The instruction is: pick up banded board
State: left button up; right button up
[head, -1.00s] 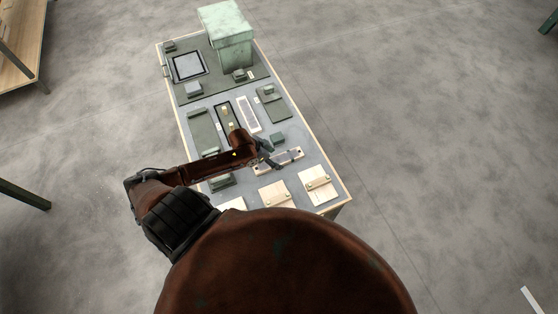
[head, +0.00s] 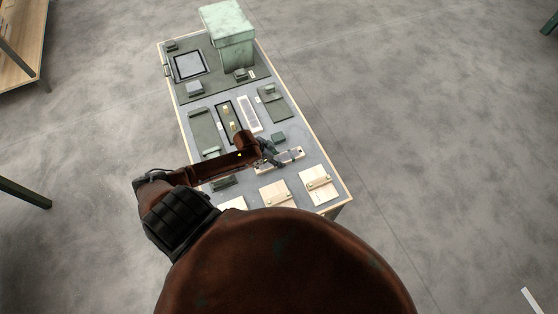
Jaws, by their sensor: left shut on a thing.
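The banded board (head: 291,156) is a pale, narrow board with darker marks. It lies right of the table's middle, toward the near end, or just above the surface; I cannot tell which. My left gripper (head: 271,158) reaches over it from the left and is shut on it. The fingers are small and dark and hide part of the board. My right gripper is not in view.
The table (head: 325,155) holds several pale wooden boards at its near end, such as one at the right (head: 318,184). Grey-green panels, a long pale strip (head: 248,114) and small blocks lie farther up. A pale green crate (head: 229,35) stands at the far end.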

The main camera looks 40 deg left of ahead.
pick_arm(q)
jog(key=shift+c, duration=1.2)
jog(key=shift+r, duration=0.1)
jog(key=shift+r, duration=0.55)
jog(key=s+a+r, duration=0.4)
jog(key=s+r, duration=0.7)
jog(key=s, duration=0.2)
jog(key=shift+s+r, duration=0.15)
jog(key=shift+r, duration=0.2)
jog(key=shift+a, duration=0.1)
